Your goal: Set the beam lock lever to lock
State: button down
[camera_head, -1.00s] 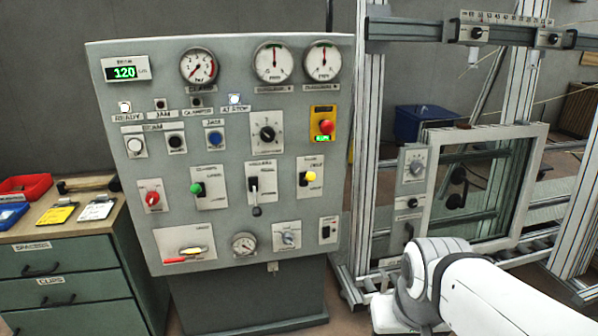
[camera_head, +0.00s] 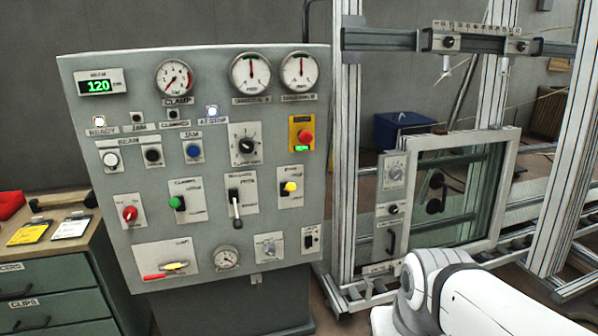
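A grey control panel (camera_head: 75,180) stands at the left centre. It carries several handles: a red knob (camera_head: 130,213), a green-knobbed lever (camera_head: 177,203), a black lever (camera_head: 236,205) with its handle pointing down, and a yellow-knobbed lever (camera_head: 290,186). A plate at its lower left has a yellow handle (camera_head: 174,266) beside a red bar (camera_head: 154,277). Their small labels are too blurred for me to tell surely which is the beam lock lever. My white arm shows at the lower right, in front of the metal frame. My gripper is not in view.
A green drawer cabinet (camera_head: 50,266) stands left of the panel, with yellow and white cards on top. A metal frame (camera_head: 345,150) with a glazed window (camera_head: 510,185) stands right. A blue bin (camera_head: 400,130) is behind it. A display (camera_head: 98,85) reads 120.

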aim_at(290, 187)
jog(key=i, duration=0.85)
jog(key=u, duration=0.05)
